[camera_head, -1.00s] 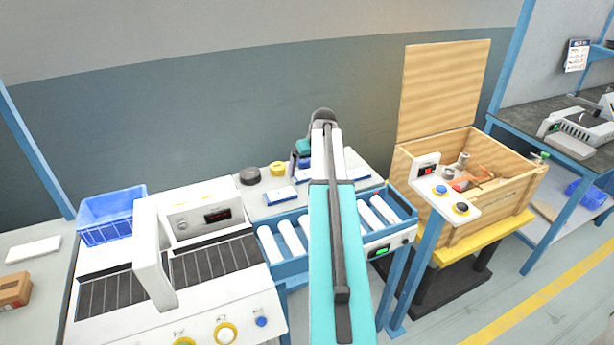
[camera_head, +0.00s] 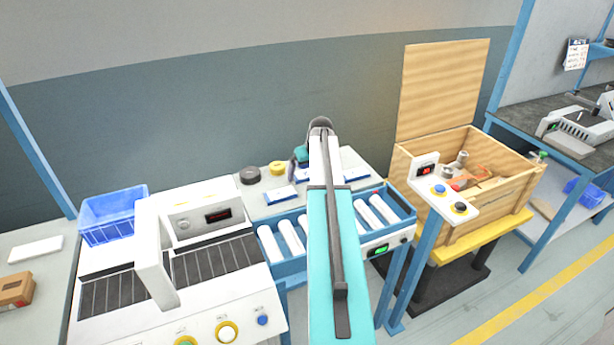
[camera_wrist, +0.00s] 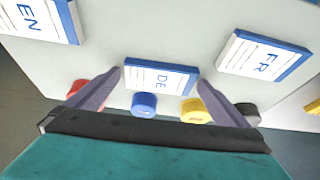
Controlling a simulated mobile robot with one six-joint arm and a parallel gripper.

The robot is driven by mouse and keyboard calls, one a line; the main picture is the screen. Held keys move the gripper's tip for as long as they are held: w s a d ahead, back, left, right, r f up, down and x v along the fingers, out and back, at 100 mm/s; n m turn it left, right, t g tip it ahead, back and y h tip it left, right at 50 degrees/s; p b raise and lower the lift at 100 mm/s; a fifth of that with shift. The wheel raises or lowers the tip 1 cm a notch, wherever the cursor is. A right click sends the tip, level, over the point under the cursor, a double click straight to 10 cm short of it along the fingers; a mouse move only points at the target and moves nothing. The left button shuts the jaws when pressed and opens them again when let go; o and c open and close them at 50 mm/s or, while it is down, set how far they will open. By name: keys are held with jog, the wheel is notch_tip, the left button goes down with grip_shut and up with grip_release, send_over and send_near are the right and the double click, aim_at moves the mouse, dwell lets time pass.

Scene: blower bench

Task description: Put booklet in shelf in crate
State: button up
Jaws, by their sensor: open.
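Three white booklets with blue edges lie on a pale shelf (camera_head: 256,207). In the wrist view they are marked EN (camera_wrist: 40,17), DE (camera_wrist: 161,77) and FR (camera_wrist: 262,55). My gripper (camera_wrist: 154,76) is open, with its fingertips at either side of the DE booklet; I cannot tell whether they touch it. In the head view my arm hides most of the gripper and part of the shelf. The FR booklet (camera_head: 279,196) shows left of my arm and the EN booklet (camera_head: 356,173) right of it. The open wooden crate (camera_head: 485,219) stands at the right, its lid raised.
Red (camera_wrist: 78,88), blue (camera_wrist: 144,104), yellow (camera_wrist: 195,110) and black (camera_wrist: 247,112) rolls stand near the fingers. A roller tray (camera_head: 292,240) with white cylinders lies below the shelf. A button panel (camera_head: 446,195) stands before the crate, which holds several metal parts.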

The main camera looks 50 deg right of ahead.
aim_at(308, 176)
jog(key=c, duration=1)
jog(key=shift+r, duration=0.1)
jog(key=shift+r+b, duration=0.55)
jog(key=shift+r, duration=0.85)
jog(key=shift+s+r, duration=0.15)
jog(key=shift+r, duration=0.1)
jog(key=s+a+b, duration=0.1)
jog(key=s, duration=0.4)
jog(key=s+a+r+b, duration=0.1)
jog(key=s+a, duration=0.1)
jog(key=s, duration=0.3)
jog(key=s+a+b, duration=0.1)
jog(key=s+a, duration=0.1)
jog(key=s, duration=0.2)
jog(key=shift+s+a+r, duration=0.25)
jog(key=shift+s, duration=0.15)
